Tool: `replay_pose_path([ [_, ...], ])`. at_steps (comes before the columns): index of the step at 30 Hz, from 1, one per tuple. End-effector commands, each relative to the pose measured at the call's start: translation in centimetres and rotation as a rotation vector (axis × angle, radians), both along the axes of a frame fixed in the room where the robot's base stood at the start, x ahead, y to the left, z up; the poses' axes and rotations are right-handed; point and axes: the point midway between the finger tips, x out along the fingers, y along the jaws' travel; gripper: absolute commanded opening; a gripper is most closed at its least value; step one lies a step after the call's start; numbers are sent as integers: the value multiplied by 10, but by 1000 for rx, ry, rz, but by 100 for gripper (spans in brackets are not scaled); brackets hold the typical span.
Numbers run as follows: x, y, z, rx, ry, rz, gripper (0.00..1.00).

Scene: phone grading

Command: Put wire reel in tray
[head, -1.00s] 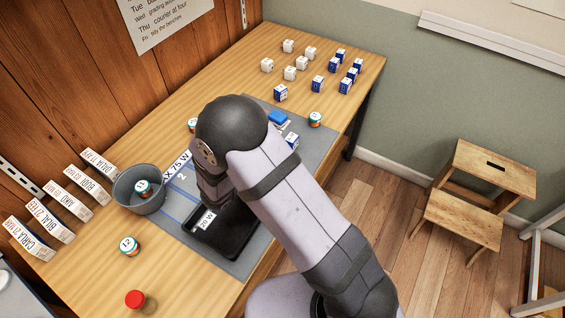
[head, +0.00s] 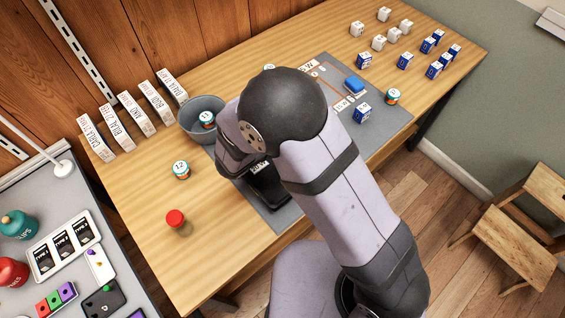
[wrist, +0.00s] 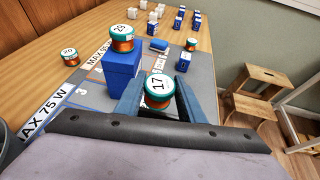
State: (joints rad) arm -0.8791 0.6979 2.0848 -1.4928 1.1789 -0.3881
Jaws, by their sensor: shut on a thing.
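My gripper (wrist: 158,103) shows in the wrist view, shut on a wire reel (wrist: 158,90) with teal rims, copper wire and a white top marked 17. The reel is upright between the blue fingers, above the grey mat (wrist: 205,80). In the head view my arm hides the gripper and this reel. A black tray-like holder (head: 268,190) lies on the mat, partly hidden by my arm. A white tray (head: 40,258) with black items stands on the grey table at left. Other reels are marked 12 (head: 181,169), 20 (wrist: 70,56) and 23 (wrist: 120,38); the last stands on a blue block (wrist: 122,75).
A grey bucket (head: 190,128) holds another reel (head: 207,118). Blue and white boxes (head: 405,61) stand at the far end. The bench front left (head: 205,265) is clear.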

Motion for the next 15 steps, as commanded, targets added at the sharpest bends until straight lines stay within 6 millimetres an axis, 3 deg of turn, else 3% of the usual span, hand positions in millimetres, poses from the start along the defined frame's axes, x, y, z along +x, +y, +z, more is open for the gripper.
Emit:
replay_pose_path([
  [1,-9,24,-3,2,-1,52,14],
  [3,-22,48,-2,2,-2,103,14],
  [7,-43,74,0,0,0,152,14],
  [11,-61,84,2,1,-1,164,14],
  [15,-72,69,5,-1,1,100,14],
])
